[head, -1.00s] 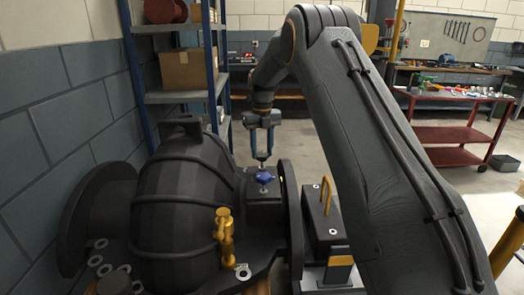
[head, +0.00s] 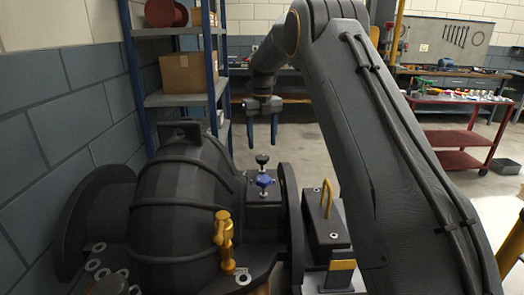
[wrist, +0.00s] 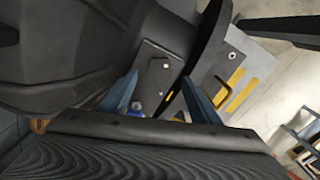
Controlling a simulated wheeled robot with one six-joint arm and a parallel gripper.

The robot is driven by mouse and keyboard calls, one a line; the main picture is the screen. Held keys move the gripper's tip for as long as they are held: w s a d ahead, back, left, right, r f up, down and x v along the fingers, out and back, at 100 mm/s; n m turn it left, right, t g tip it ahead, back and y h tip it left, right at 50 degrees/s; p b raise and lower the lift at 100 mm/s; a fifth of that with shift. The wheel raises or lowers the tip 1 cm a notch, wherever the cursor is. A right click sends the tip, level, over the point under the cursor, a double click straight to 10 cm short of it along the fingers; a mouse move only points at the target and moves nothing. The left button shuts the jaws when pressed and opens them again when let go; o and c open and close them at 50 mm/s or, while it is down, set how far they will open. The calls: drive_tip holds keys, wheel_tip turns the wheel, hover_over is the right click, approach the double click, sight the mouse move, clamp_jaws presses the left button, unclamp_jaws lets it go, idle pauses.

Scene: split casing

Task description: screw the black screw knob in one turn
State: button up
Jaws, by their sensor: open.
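The black screw knob (head: 262,159) stands upright on the small block on top of the dark casing (head: 185,200), just behind the blue knob (head: 264,180). My gripper (head: 263,146) is open and empty, its two blue-grey fingers spread apart. In the head view it appears just above the black knob, apart from it. In the wrist view both fingers reach into the picture with a gap between them (wrist: 160,77). The blue knob shows there (wrist: 136,108) beside the left finger. I cannot clearly pick out the black knob in the wrist view.
A yellow valve fitting (head: 223,228) stands on the casing's front side. A dark box with a yellow handle (head: 327,198) sits right of the casing flange (head: 290,215). A shelf with a cardboard box (head: 188,75) is behind. A red cart (head: 460,135) stands far right.

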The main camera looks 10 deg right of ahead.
drive_tip(key=shift+r, duration=1.15)
